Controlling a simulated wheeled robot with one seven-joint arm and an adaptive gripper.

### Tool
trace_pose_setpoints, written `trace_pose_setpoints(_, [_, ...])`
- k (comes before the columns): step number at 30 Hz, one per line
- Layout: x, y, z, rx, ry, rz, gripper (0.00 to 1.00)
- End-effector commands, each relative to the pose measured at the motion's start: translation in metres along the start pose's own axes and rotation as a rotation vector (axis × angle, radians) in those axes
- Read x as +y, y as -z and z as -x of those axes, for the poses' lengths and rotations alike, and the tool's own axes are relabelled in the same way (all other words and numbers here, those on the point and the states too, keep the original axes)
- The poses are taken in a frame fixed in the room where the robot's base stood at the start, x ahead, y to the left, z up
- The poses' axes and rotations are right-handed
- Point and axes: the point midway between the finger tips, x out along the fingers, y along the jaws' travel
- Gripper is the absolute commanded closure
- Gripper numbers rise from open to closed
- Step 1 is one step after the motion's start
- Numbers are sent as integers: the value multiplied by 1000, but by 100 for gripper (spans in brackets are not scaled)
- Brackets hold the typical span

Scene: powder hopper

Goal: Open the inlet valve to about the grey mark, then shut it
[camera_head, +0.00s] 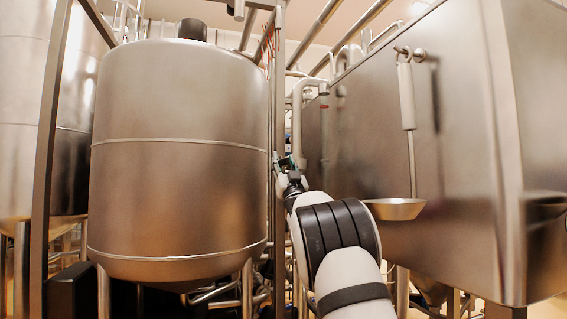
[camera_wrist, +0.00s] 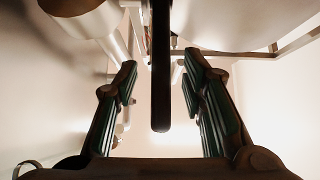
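My gripper (camera_head: 287,165) is at the end of my outstretched arm, beside the upright pipework between the round tank and the steel box. In the wrist view my gripper (camera_wrist: 159,72) is open, its two green-padded fingers apart. A dark, round-ended bar (camera_wrist: 161,95), which looks like the valve's lever, hangs between the fingers. A gap shows on both sides, so neither finger appears to touch it. The valve body cannot be made out clearly in the head view. I cannot make out a grey mark in either view.
A large steel tank (camera_head: 180,190) stands on the left. A steel box-shaped hopper housing (camera_head: 460,150) fills the right, with a pale hanging handle (camera_head: 406,95) and a shallow dish (camera_head: 396,209) on its side. A vertical pipe (camera_head: 297,120) runs close to my gripper. The gap there is narrow.

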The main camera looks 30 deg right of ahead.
Motion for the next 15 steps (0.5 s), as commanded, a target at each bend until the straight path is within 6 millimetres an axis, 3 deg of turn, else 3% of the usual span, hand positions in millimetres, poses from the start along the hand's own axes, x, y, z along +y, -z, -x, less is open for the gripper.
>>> trace_pose_setpoints(10, [0,0,-3,0,0,0,62])
trace_pose_setpoints(15, [0,0,-3,0,0,0,99])
